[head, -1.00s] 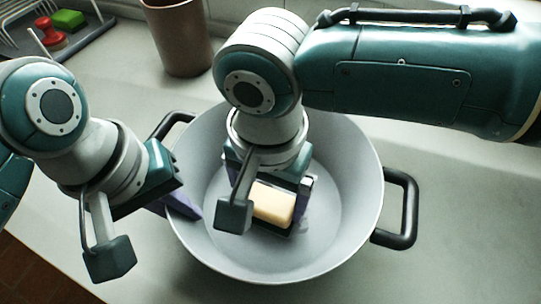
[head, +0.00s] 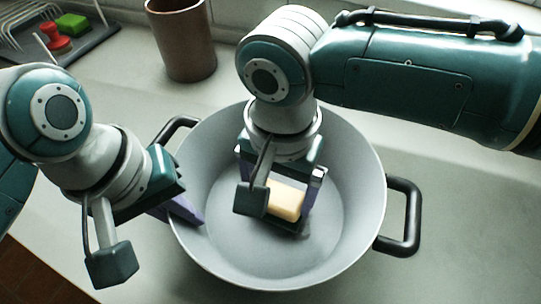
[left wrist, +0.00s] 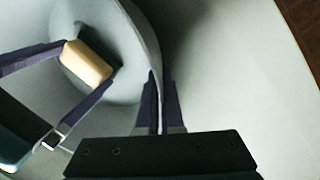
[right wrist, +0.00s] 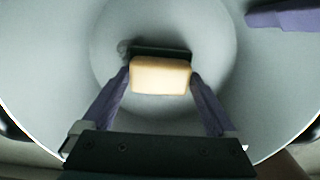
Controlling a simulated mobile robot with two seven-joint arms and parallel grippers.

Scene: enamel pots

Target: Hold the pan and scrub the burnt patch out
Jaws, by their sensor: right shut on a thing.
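The grey pan (head: 345,165) sits on the counter with black handles on both sides. My right gripper (right wrist: 160,80) is inside it, shut on a cream sponge (head: 285,201) with a dark underside, low at the pan's floor. The sponge also shows in the left wrist view (left wrist: 87,61). A faint grey smudge, the burnt patch (right wrist: 123,47), shows beside the sponge's dark edge; the sponge may hide part of it. My left gripper (left wrist: 160,105) has its fingers on either side of the pan's wall, closed on it at the left rim.
A brown cup (head: 182,45) stands behind the pan. At the back left, a rack (head: 95,42) holds a red item (head: 53,38) and a green block (head: 70,23). The counter right of the pan is clear. The counter's front edge runs along the lower left.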

